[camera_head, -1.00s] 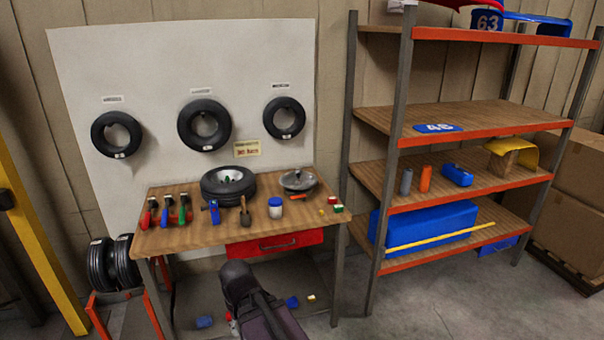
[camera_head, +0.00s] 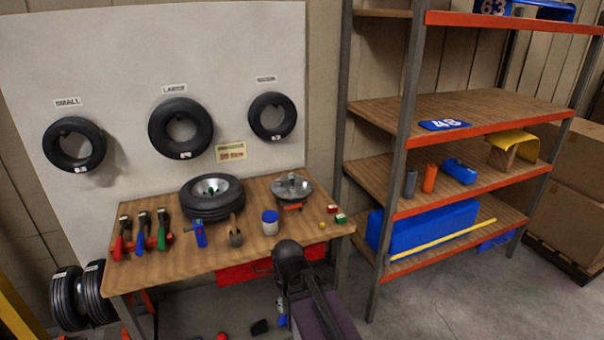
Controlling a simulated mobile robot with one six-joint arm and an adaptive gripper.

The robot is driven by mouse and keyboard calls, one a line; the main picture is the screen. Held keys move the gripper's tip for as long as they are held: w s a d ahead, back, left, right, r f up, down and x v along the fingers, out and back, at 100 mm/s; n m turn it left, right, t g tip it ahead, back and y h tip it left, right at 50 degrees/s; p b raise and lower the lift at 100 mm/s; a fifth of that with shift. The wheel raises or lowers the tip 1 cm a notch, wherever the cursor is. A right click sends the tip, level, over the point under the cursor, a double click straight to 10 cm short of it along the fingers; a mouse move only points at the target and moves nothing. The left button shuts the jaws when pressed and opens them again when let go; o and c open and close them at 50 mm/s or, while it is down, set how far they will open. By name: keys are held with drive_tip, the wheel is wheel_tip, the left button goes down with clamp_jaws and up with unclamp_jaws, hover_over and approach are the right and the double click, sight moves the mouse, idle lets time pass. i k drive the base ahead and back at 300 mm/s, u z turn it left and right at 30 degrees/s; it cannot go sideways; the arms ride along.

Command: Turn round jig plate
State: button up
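A round grey metal plate (camera_head: 292,186), which looks like the jig plate, sits at the right back of the wooden workbench (camera_head: 170,262). A small raised piece stands at its middle, and an orange-red part shows at its front edge. My dark arm (camera_head: 300,275) rises from the bottom of the view, in front of the bench's right half. My gripper cannot be made out in this view, so its fingers and its distance from the plate are hidden.
A tire with a wheel (camera_head: 212,196) lies left of the plate. A red drawer (camera_head: 235,273) hangs below. Shelving (camera_head: 470,105) stands at right, with clear floor before it.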

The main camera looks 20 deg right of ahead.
sight(282, 191)
drive_tip(key=i, duration=1.3)
drive_tip(key=u, duration=0.5)
